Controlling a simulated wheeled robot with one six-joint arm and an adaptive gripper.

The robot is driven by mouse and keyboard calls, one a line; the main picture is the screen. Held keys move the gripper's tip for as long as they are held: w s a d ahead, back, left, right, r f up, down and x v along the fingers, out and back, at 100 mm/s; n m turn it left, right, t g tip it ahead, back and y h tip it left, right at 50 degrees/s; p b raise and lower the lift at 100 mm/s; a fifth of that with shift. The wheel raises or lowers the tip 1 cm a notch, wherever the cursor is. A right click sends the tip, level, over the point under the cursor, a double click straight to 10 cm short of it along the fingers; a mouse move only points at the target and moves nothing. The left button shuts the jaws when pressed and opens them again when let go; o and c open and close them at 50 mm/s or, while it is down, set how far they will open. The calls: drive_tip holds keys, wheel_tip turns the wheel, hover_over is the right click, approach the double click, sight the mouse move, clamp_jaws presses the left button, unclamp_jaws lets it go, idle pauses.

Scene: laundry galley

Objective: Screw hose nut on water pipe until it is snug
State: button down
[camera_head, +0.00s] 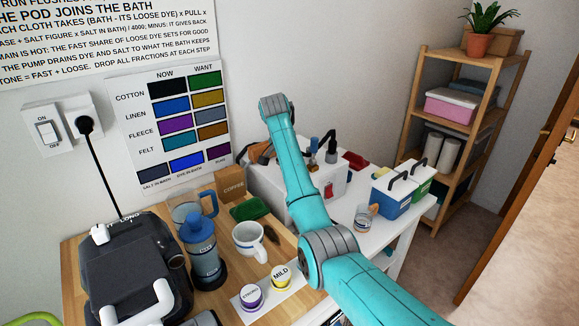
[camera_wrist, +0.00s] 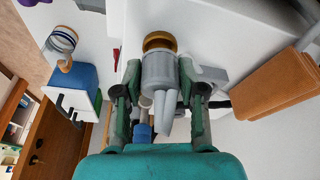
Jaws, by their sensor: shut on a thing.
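In the wrist view my gripper (camera_wrist: 160,85) has its two dark green fingers either side of a grey round fitting, which I take for the hose nut (camera_wrist: 158,72). A brass-coloured ring (camera_wrist: 160,42) shows at its far end, against the white housing. I cannot tell whether this ring is part of the water pipe or of the nut, or how far the thread is engaged. Pale grey prongs hang below the fitting, and a light grey stub sticks out to its right. In the head view my teal arm hides most of the gripper and the fitting.
In the head view the white box (camera_head: 264,186) is under my arm. A blue caddy (camera_head: 391,197) and a glass jar (camera_head: 366,219) stand to its right. A mug (camera_head: 247,240), a blue-lidded bottle (camera_head: 205,256) and a black machine (camera_head: 130,266) crowd the left counter. A brown slab (camera_wrist: 272,92) is right of my gripper.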

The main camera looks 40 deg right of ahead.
drive_tip(key=shift+m, duration=0.3)
drive_tip(key=c, duration=0.6)
unclamp_jaws()
drive_tip(key=shift+c, duration=0.4)
drive_tip(key=shift+r, duration=0.1)
drive_tip(key=shift+r, duration=2.9)
